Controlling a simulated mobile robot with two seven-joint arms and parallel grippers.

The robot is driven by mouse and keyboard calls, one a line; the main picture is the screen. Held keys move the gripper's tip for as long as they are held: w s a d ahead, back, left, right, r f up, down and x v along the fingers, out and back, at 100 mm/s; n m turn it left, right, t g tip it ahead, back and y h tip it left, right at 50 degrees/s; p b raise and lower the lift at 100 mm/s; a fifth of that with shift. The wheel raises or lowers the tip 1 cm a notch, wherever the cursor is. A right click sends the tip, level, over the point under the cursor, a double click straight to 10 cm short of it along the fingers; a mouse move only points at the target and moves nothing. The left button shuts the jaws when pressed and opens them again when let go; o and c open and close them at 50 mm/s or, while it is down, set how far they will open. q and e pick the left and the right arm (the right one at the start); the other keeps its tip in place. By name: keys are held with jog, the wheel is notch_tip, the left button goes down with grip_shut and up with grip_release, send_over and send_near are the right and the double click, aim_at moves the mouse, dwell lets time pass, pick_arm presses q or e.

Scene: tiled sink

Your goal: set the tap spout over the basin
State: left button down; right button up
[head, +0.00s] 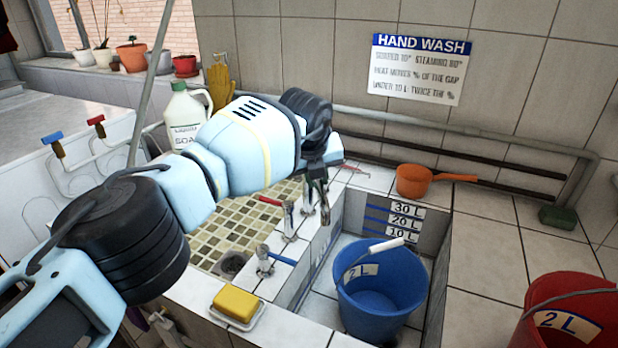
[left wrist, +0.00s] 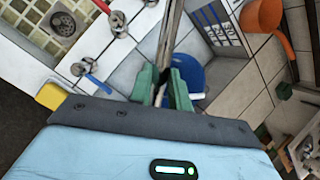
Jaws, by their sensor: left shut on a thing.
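My left gripper (head: 322,192) is over the tiled ledge between two basins, its jaws shut on the metal tap spout. In the left wrist view the green fingers of the left gripper (left wrist: 165,86) close around the grey spout (left wrist: 173,35), which runs up out of the picture. The mosaic basin (head: 215,205) with a round drain lies left of the ledge. The deeper basin (head: 433,235) with litre marks lies right of it. The tap has a red handle (head: 270,201) and a blue handle (head: 281,259). I cannot tell exactly where the spout's free end points. My right gripper is not in view.
A blue bucket (head: 375,300) stands in the deeper basin. A yellow sponge (head: 235,303) sits on a dish at the front ledge. A soap jug (head: 187,115), an orange dipper (head: 412,181) and a red bucket (head: 570,310) stand around. Pipes run along the wall.

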pick_arm(q)
jog(key=shift+d+n, duration=0.3)
jog(key=shift+d, duration=0.2)
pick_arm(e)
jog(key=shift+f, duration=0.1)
pick_arm(q)
jog(key=c, duration=1.3)
grip_release()
jog(key=p+v, duration=0.2)
jog(key=v, duration=0.4)
jog(key=shift+r, duration=0.3)
jog(key=shift+s+r+p, duration=0.3)
jog(key=shift+r, duration=0.2)
jog(key=shift+s, duration=0.1)
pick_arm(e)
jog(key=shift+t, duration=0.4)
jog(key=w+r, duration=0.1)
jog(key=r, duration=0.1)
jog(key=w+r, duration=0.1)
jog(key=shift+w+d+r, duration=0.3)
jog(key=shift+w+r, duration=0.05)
